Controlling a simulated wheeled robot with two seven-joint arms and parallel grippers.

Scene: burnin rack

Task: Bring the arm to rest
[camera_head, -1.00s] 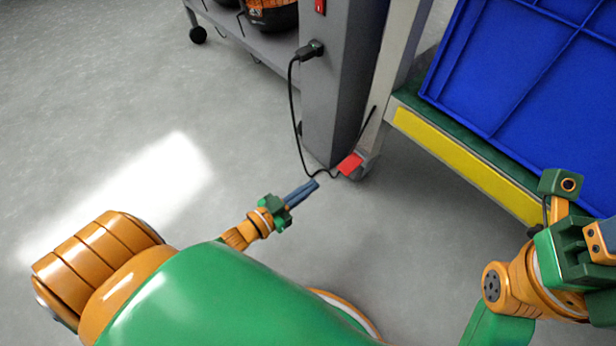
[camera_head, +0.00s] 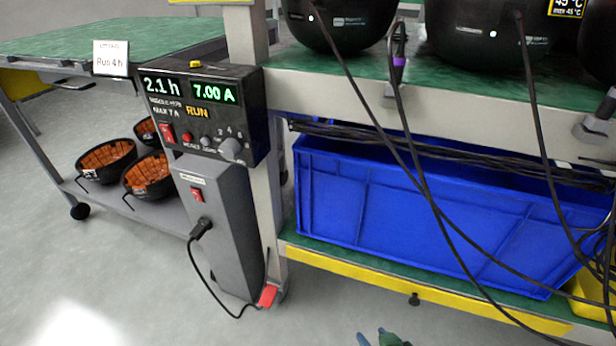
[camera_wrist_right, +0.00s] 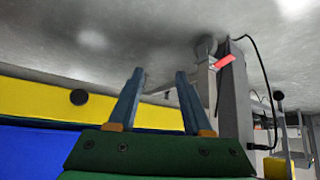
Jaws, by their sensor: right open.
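My right gripper (camera_head: 378,340) shows only as a small bit of blue finger and green body at the bottom edge of the head view. In the right wrist view my right gripper (camera_wrist_right: 158,74) has its two blue fingers apart, with nothing between them. It is below the level of the rack's lower shelf, in front of the yellow shelf edge (camera_head: 400,289), and touches nothing that I can see. The rest of the right arm is out of the head view. My left gripper is not in view.
A rack holds a blue bin (camera_head: 400,210) on its lower shelf. Black cables (camera_head: 440,205) hang in front. A grey power unit (camera_head: 222,235) with a lit control box (camera_head: 200,115) stands left. A cart (camera_head: 165,212) carries black bowls. The floor (camera_head: 150,300) at front left is clear.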

